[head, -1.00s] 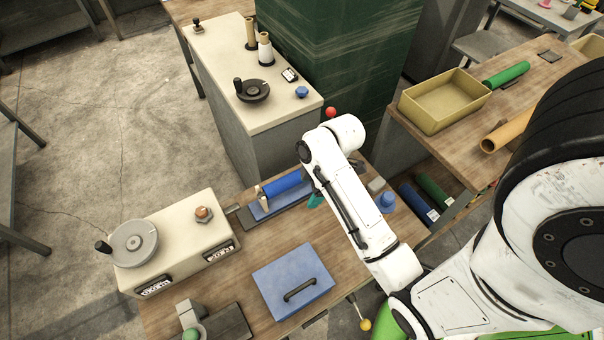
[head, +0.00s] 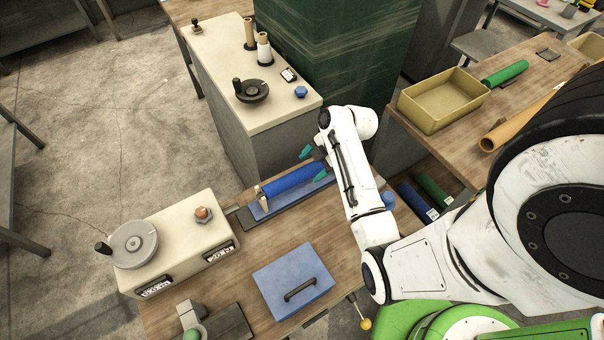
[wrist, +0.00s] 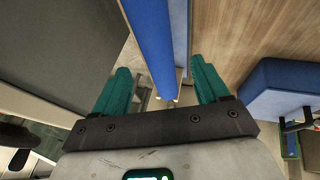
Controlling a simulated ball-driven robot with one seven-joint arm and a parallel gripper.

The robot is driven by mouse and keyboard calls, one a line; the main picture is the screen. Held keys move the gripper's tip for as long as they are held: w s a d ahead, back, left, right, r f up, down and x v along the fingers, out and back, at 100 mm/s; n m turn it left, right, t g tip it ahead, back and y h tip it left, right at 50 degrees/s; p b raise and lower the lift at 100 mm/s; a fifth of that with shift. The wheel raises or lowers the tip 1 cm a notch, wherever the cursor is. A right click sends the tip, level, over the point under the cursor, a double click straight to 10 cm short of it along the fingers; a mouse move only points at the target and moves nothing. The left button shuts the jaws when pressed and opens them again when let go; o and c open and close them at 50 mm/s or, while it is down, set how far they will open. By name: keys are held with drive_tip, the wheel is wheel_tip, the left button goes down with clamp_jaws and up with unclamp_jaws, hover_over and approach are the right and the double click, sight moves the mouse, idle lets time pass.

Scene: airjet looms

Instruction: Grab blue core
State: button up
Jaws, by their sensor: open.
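The blue core (head: 288,182) is a long tube lying along a blue cradle (head: 262,212) on the wooden bench. My gripper (head: 314,164) is open near the core's right end, with one teal finger on the far side and the other on the near side. In the wrist view the blue core (wrist: 151,32) runs between the two open fingers of my gripper (wrist: 160,88). No finger visibly touches it, and how deep it sits between them I cannot tell. My forearm hides part of the bench to the right of the core.
A beige box with a handwheel (head: 190,243) stands left of the cradle. A blue handled box (head: 276,291) lies in front. A cream-topped cabinet (head: 225,60) stands behind. Another blue tube (head: 415,203) and a green one (head: 433,190) lie at right, under the side table.

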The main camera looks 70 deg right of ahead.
sight(303, 172)
drive_tip(key=shift+p+x, duration=0.35)
drive_tip(key=shift+x, duration=2.35)
drive_tip(key=shift+w+a, duration=0.1)
drive_tip(key=shift+w, duration=0.05)
drive_tip(key=c, duration=1.2)
drive_tip(key=shift+r, duration=0.1)
drive_tip(key=shift+c, duration=0.4)
drive_tip(key=shift+r, duration=0.15)
